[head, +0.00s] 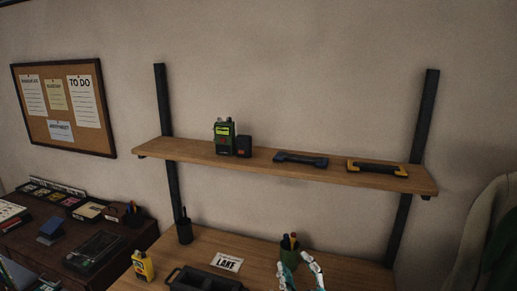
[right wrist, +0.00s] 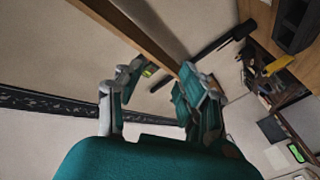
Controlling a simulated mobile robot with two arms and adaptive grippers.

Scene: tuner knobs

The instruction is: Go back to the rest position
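My right gripper (head: 297,266) is at the bottom of the head view, in front of the table and a green pen cup. In the right wrist view my right gripper (right wrist: 160,75) has its two fingers apart with nothing between them. My left gripper is not in view. A dark radio-like device with a green screen (head: 224,136) stands upright on the wooden shelf (head: 200,150). A yellow device (head: 142,266) stands on the table's left part and also shows in the right wrist view (right wrist: 279,65).
The shelf also holds a small dark box (head: 244,146), a blue-black handle (head: 300,159) and a yellow-black handle (head: 377,168).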

